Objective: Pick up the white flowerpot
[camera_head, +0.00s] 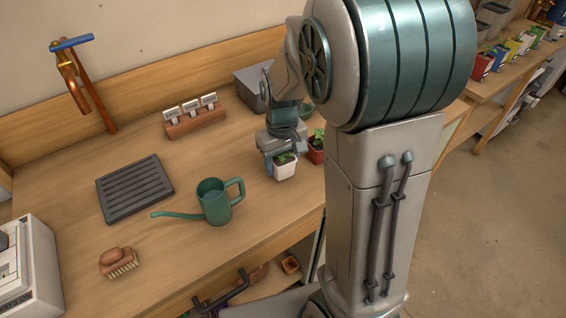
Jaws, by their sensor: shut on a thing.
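The white flowerpot (285,171) holds a small green plant and stands upright at the right part of the wooden counter, near its front edge. My gripper (281,156) is at the pot's upper rim, shut on it from above. The fingers are small in this view and partly hide the plant. I cannot tell whether the pot's base touches the counter.
A red flowerpot (316,151) with a plant stands close at the right of the white one. A green watering can (215,201) stands to the left. A grey bin (250,88) is behind. A ribbed dark tray (135,189) and a brush (118,262) lie further left.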

